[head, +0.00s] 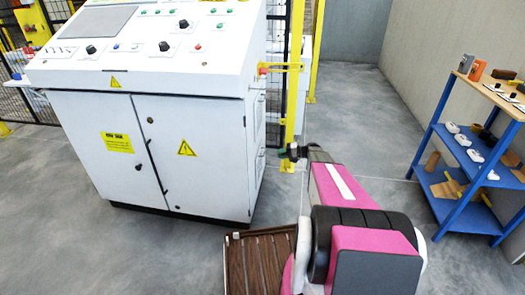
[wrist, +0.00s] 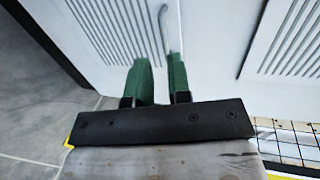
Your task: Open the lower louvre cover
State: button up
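The lower louvre cover (wrist: 108,28) is a white slatted panel on the cabinet's side, on the floor side in the wrist view. In the head view that side (head: 254,165) shows only as a narrow strip. A thin grey curved handle (wrist: 163,28) stands at the cover's edge. My gripper (wrist: 163,58) has two green fingers with a gap between them and nothing held. Its fingertips point at the handle's near end; I cannot tell whether that end is between them. In the head view my gripper (head: 287,152) is just right of the cabinet side.
A second louvre panel (wrist: 296,42) lies right in the wrist view. The white control cabinet (head: 150,140) has its front doors shut. A yellow post (head: 294,85) stands behind my gripper. A blue shelf (head: 440,185) with small items is at right, and a brown slatted pallet (head: 258,265) is in front.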

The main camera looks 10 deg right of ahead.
jog(key=x, duration=0.3)
jog(key=w+x, duration=0.1)
jog(key=x, duration=0.3)
jog(key=w+x, duration=0.1)
jog(key=x, duration=0.2)
grip_shut()
